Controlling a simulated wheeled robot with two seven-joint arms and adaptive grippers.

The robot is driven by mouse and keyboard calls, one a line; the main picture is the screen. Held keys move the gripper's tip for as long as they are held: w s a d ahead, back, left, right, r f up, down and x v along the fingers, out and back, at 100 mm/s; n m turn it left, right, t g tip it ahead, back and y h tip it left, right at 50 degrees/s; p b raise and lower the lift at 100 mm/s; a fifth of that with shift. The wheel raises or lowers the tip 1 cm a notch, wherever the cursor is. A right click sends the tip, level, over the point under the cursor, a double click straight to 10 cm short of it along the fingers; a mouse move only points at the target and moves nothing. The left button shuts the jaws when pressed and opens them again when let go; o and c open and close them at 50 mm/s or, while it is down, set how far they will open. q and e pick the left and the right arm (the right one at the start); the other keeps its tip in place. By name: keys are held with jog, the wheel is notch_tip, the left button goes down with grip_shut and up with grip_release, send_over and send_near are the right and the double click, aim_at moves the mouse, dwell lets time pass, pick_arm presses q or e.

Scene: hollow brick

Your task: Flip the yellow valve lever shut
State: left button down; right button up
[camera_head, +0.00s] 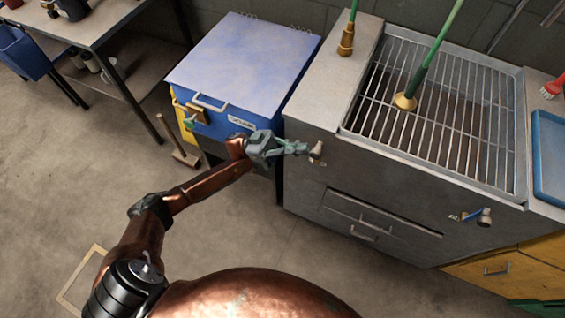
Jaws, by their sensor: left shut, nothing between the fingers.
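A small tan valve fitting (316,151) sticks out of the upper left front of the grey sink unit. Any yellow lever on it is too small or too hidden to make out clearly. My left gripper (304,148) is shut and empty, with its fingertips right beside this fitting. I cannot tell whether they touch it. A second fitting (484,217) with a small blue lever sits on the same front, further right. My right gripper is out of view.
The grey sink unit (300,190) has a metal grate (440,110) on top with green hoses above. A blue chest (245,60) stands to its left. A wooden mallet (180,150) stands on the floor beside the chest. The floor in front is mostly clear.

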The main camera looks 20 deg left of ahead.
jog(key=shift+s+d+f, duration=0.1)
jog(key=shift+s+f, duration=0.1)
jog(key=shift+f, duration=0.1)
pick_arm(q)
jog(key=shift+d, duration=0.1)
jog(key=a+r+v, duration=0.1)
jog(key=r+v, duration=0.1)
jog(key=v, duration=1.1)
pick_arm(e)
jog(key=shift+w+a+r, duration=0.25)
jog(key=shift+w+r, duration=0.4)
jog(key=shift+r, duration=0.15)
pick_arm(q)
jog(key=shift+a, duration=0.1)
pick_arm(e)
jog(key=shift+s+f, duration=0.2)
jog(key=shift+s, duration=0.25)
